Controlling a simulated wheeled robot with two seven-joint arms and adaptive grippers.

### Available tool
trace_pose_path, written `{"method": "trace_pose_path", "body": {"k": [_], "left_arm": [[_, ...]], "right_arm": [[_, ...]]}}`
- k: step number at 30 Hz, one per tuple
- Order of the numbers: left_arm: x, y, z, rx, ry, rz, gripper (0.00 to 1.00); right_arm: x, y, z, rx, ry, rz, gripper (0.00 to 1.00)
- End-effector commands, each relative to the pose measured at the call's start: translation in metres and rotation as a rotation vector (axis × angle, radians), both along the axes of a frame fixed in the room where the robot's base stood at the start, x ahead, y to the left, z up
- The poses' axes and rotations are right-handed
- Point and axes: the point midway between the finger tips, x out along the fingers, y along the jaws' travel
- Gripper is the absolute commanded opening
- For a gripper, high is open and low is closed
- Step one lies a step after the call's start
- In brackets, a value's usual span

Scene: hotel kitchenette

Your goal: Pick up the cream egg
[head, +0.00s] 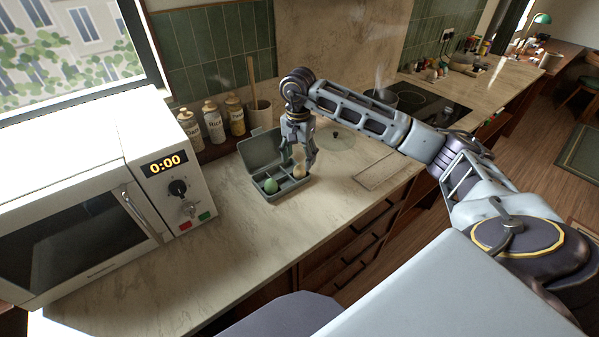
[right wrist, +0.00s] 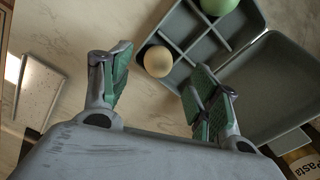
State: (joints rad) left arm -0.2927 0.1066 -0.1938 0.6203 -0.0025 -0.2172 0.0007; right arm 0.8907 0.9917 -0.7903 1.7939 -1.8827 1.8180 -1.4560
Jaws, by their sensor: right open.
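The cream egg (right wrist: 158,61) sits in a corner compartment of the grey egg box in the right wrist view. In the head view the cream egg (head: 299,170) shows partly behind the fingers. The egg box (head: 262,194) stands open on the counter, its lid (head: 262,149) raised at the back. A green egg (head: 270,186) lies in another compartment. My right gripper (head: 304,166) is over the box's right end, pointing down. In the right wrist view its fingers (right wrist: 158,88) are open, with the cream egg beyond and between them, not gripped. My left gripper is not in view.
A white microwave (head: 85,205) stands at the left. Counter in front is clear.

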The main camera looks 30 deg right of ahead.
Motion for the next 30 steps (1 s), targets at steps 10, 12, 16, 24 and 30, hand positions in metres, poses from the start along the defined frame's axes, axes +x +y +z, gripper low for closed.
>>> {"method": "trace_pose_path", "body": {"k": [10,12,16,24,30], "left_arm": [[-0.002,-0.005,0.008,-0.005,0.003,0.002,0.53],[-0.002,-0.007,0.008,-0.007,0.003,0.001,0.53],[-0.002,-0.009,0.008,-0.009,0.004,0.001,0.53],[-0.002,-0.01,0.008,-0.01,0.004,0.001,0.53],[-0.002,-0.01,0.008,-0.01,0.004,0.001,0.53]], "right_arm": [[0.001,-0.004,-0.033,0.001,0.002,0.0,0.61],[0.001,-0.004,-0.038,0.0,0.001,0.0,0.61],[0.001,-0.004,-0.041,0.0,0.001,0.0,0.61],[0.001,-0.004,-0.041,0.0,0.0,0.0,0.61],[0.001,-0.004,-0.041,0.0,0.0,0.0,0.55]]}}
